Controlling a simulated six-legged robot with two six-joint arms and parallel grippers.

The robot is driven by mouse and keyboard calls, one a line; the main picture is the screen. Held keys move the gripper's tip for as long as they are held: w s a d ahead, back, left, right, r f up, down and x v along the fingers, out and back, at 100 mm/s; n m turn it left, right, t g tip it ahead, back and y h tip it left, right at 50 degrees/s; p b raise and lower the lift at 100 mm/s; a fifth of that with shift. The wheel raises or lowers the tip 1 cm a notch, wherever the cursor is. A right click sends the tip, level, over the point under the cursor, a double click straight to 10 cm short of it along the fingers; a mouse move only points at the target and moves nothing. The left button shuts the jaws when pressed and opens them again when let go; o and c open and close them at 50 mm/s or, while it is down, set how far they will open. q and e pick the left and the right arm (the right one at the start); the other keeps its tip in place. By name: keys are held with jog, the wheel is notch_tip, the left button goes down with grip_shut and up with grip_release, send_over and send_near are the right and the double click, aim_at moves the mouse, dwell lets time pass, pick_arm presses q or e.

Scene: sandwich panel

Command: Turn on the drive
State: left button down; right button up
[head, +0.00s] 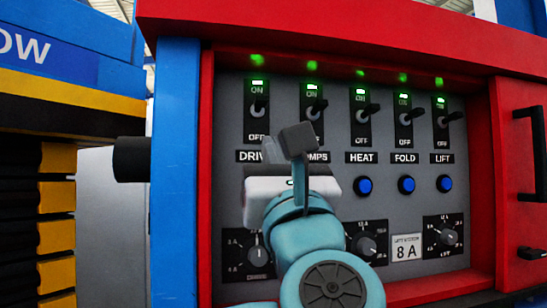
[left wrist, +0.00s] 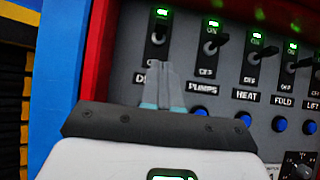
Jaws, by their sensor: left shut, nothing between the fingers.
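The DRIVE switch (head: 259,106) is the leftmost toggle in the panel's top row. Its ON label is lit green, and a green lamp (head: 257,59) glows above it. It also shows in the left wrist view (left wrist: 158,38), where its dark lever appears raised toward ON. My left gripper (head: 297,139) is shut and empty in front of the panel. In the head view its fingers are below and right of the DRIVE switch, hiding parts of the DRIVE and PUMPS labels. In the left wrist view the fingertips (left wrist: 164,72) appear just below the switch, with no visible contact.
The PUMPS (head: 312,106), HEAT (head: 362,112), FOLD and LIFT toggles stand to the right, all lit green. Blue buttons (head: 364,186) and rotary knobs (head: 366,246) sit below. A red frame (head: 206,160) surrounds the grey panel. A black handle (head: 533,150) projects at right.

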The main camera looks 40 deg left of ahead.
pick_arm(q)
jog(key=b+v, duration=0.2)
jog(key=v, duration=0.4)
jog(key=shift+s+b, duration=0.2)
jog(key=shift+b, duration=0.1)
jog(key=shift+d+f, duration=0.15)
